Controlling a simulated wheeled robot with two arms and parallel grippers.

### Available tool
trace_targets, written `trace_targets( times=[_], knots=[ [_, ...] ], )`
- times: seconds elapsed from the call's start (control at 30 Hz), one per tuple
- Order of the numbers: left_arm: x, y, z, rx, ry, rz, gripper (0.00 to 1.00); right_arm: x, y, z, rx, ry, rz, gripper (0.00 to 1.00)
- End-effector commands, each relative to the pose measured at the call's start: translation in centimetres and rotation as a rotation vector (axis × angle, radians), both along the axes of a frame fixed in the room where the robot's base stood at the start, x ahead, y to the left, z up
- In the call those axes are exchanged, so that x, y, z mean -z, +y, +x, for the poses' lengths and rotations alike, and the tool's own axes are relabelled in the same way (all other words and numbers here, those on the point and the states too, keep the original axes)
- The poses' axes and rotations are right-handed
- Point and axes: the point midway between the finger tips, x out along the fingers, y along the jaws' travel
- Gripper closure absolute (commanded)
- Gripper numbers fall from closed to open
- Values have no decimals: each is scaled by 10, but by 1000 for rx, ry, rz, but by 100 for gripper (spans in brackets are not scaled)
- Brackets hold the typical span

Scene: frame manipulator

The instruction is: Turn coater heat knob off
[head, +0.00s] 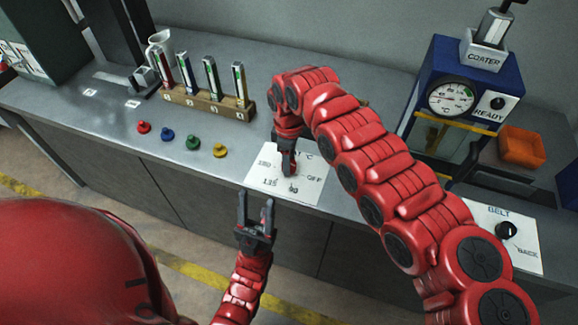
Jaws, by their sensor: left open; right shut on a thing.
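The heat knob's white label plate (310,187) lies on the grey counter and is marked 180, 135, 90 and OFF around its middle. My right gripper (289,170) points down over the middle of this plate and is shut on the knob, which the gripper hides. Which mark the knob points to cannot be seen. My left gripper (256,211) is open and empty, in front of the counter edge and below the plate. The blue coater (466,75) stands at the back right with a round gauge (452,98) on its front.
A belt knob (506,230) sits on another white plate at the right. An orange tray (521,147) lies beside the coater. A wooden rack (206,104) of tubes, a white jug (161,43) and several coloured knobs (193,143) stand at the left.

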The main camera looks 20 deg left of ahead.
Motion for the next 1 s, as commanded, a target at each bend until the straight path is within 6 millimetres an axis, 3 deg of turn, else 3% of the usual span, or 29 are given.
trace_targets(
  times=[0.3,0.9,0.93,1.0],
  knots=[
    [20,0,0,0,0,0,50,2,0,0,-145,0,1,100],
    [22,0,0,0,0,0,50,0,0,0,-186,1,1,100],
    [22,0,0,0,0,0,50,0,0,0,-186,1,1,48],
    [22,0,0,0,0,0,50,0,0,0,-185,0,0,35]
  ],
)
